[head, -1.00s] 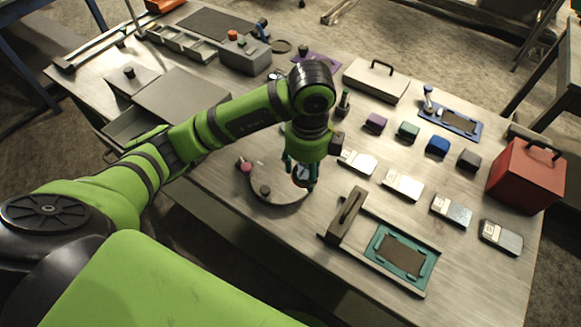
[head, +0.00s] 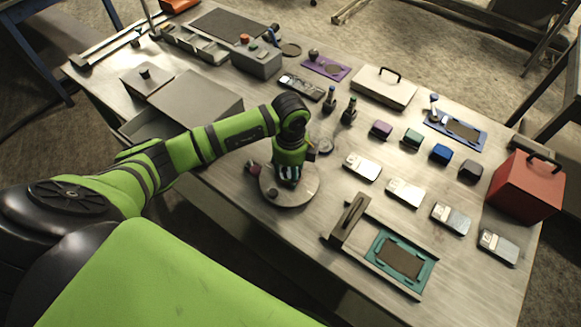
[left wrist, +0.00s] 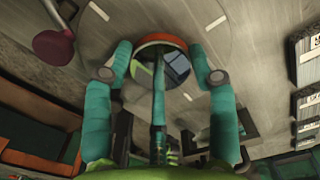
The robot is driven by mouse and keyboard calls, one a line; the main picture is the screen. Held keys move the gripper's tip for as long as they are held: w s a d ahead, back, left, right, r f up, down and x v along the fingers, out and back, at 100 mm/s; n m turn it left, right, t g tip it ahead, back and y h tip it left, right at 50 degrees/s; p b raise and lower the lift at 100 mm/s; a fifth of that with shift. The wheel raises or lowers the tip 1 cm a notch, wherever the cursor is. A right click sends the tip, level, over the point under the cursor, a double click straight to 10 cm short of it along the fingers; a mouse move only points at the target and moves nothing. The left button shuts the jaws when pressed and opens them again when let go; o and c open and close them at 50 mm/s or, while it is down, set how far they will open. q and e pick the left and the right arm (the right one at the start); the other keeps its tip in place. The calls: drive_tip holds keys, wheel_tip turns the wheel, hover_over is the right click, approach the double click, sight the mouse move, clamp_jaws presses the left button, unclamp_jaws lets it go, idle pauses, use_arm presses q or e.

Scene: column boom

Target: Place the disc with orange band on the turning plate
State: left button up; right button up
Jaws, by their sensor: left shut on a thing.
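My left gripper (head: 288,180) points down over the round grey turning plate (head: 306,188). My right gripper is not in view.
A dark red knob (head: 253,167) stands at the plate's left edge and a black knob (head: 271,193) at its front. A small round grey piece (head: 325,146) lies behind the plate. A teal-framed fixture (head: 400,260) and silver boxes (head: 361,167) are to the right.

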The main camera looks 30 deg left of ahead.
use_arm(q)
drive_tip(key=shift+f, duration=0.1)
drive_tip(key=o, duration=1.5)
drive_tip(key=shift+r, duration=0.45)
drive_tip(key=shift+r+b, duration=1.9)
drive_tip(key=shift+r, duration=3.8)
